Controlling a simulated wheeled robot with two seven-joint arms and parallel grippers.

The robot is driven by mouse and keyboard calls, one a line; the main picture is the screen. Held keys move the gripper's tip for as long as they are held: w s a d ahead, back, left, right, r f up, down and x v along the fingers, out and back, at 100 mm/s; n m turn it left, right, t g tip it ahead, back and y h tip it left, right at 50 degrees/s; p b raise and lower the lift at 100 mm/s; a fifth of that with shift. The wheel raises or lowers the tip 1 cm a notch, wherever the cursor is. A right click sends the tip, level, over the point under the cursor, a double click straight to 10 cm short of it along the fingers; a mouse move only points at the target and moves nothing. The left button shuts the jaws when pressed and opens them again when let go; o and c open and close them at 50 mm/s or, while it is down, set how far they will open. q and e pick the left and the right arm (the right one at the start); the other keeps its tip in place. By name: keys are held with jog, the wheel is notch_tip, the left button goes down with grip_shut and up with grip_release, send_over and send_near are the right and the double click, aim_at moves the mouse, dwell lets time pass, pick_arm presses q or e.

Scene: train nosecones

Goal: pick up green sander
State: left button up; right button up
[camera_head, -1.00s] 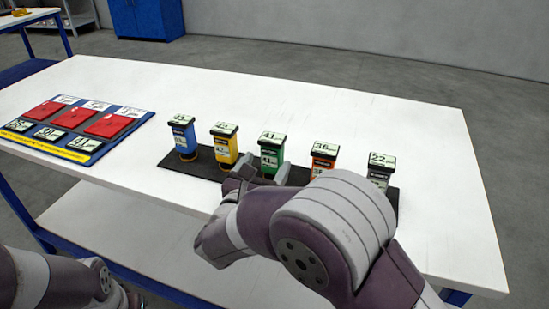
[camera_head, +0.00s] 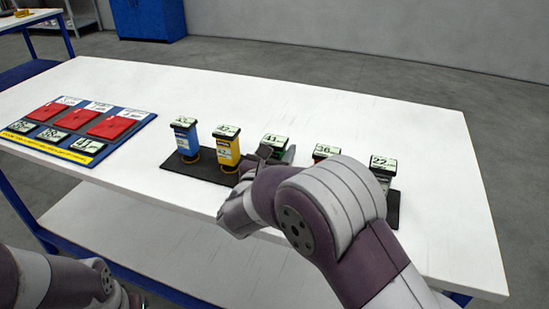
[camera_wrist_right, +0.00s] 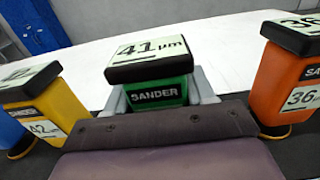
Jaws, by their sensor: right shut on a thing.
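The green sander (camera_head: 274,142) stands in the middle of the row on the black mat. In the right wrist view the green sander (camera_wrist_right: 155,88) shows its black top with a "41 µm" label and the word SANDER on its front. My right gripper (camera_head: 275,156) is around it, one finger on each side, shut on it; in the right wrist view the gripper fingers (camera_wrist_right: 158,100) flank its body. Its lower part is hidden behind my gripper. The sander looks upright. My left gripper is out of view; only part of my left arm shows at the lower left.
A yellow sander (camera_head: 227,146) and a blue one (camera_head: 185,138) stand to the left. An orange one (camera_head: 326,152) and a grey one (camera_head: 382,168) stand to the right. A blue board (camera_head: 108,147) with red pads lies at the left of the white table (camera_head: 290,98).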

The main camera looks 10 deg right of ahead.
aim_at(278, 138)
jog(key=shift+r, duration=0.1)
jog(key=shift+r, duration=0.4)
jog(key=r, duration=0.3)
jog(key=shift+s+r, duration=0.4)
jog(key=s+r, duration=0.6)
jog(key=s, duration=0.5)
jog(key=shift+r+p, duration=0.15)
jog(key=shift+p, duration=0.2)
jog(key=shift+w, duration=0.1)
